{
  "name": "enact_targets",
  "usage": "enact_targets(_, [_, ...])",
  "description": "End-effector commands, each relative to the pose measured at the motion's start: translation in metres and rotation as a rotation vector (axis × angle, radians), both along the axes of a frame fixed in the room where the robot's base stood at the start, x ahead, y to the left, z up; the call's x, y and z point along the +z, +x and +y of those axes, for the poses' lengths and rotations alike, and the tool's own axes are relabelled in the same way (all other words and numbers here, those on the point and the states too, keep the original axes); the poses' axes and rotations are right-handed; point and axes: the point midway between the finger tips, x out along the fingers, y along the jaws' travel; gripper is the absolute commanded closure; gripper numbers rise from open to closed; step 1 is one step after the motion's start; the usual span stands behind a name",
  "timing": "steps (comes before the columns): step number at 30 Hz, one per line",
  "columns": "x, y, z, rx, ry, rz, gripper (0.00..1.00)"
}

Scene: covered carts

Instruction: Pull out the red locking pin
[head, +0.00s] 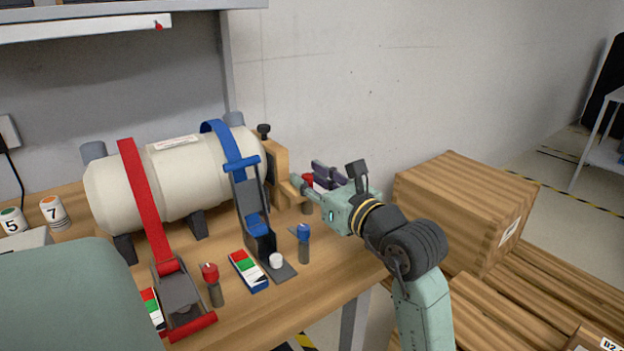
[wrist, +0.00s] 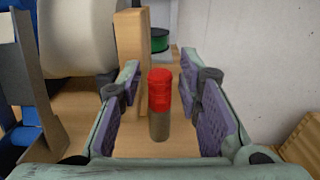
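A pin with a red ribbed cap and grey body (wrist: 160,105) stands upright between the fingers of my gripper (wrist: 166,88) in the wrist view. My gripper is open, with a gap on each side of the pin. In the head view, my gripper (head: 311,184) is at the table's right end and partly hides this pin, whose red cap (head: 308,179) shows. A second red-topped pin (head: 210,283) stands near the front edge, beside the red strap's buckle (head: 180,298).
A cream tank (head: 190,172) lies under red and blue straps on the wooden table (head: 330,262). A wooden end block (head: 276,165) stands close left of my gripper. A blue-topped pin (head: 303,240) stands nearer the front. A wooden crate (head: 462,205) is at right.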

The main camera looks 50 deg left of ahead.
Motion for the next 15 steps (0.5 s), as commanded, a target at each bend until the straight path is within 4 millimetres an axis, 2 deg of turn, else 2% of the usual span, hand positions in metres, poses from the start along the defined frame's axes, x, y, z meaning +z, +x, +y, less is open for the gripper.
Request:
enact_targets(2, [0.0001, 0.0, -0.0001, 0.0, 0.0, 0.0, 0.76])
enact_targets(13, [0.0001, 0.0, -0.0002, 0.0, 0.0, 0.0, 1.0])
enact_targets(15, [0.0001, 0.0, -0.0002, 0.0, 0.0, 0.0, 1.0])
